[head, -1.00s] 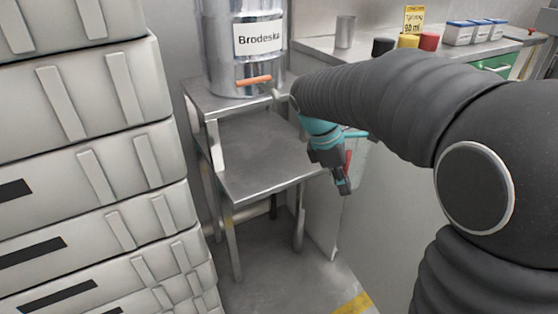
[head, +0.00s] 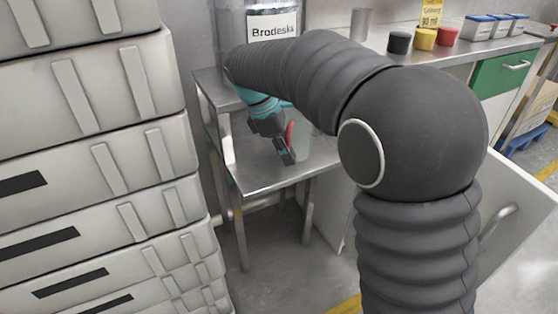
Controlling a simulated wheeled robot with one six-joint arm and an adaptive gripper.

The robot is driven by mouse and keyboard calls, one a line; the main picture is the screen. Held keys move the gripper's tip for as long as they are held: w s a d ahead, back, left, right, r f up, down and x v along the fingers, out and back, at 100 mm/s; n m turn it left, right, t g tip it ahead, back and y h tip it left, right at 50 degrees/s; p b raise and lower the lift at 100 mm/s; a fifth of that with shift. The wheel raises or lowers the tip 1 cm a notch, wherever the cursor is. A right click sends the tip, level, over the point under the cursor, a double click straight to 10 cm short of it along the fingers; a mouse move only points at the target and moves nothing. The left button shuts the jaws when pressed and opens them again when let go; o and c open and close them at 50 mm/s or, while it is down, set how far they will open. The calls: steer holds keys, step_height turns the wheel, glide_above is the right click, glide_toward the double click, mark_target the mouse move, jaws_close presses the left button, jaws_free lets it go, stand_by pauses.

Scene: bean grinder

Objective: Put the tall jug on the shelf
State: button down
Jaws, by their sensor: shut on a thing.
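My gripper (head: 285,152) points down over the right part of the lower metal shelf (head: 258,178) of a steel stand. I cannot tell the height of the gripper above the shelf. I see no other clear tall jug.
A large metal container labelled Brodeska (head: 272,25) stands on the stand's upper level, partly behind my arm. Tall grey stacked cases (head: 90,150) rise close on the left. The counter at right holds a metal cup (head: 360,24) and black (head: 399,42), yellow and red pots.

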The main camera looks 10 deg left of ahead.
steer(key=shift+w+a, duration=0.25)
steer(key=shift+a, duration=0.6)
steer(key=shift+a+f, duration=0.2)
steer(key=shift+f, duration=1.55)
steer(key=shift+f, duration=0.1)
steer(key=c, duration=1.2)
jaws_free()
steer(key=p+v, duration=0.1)
steer(key=v, duration=1.1)
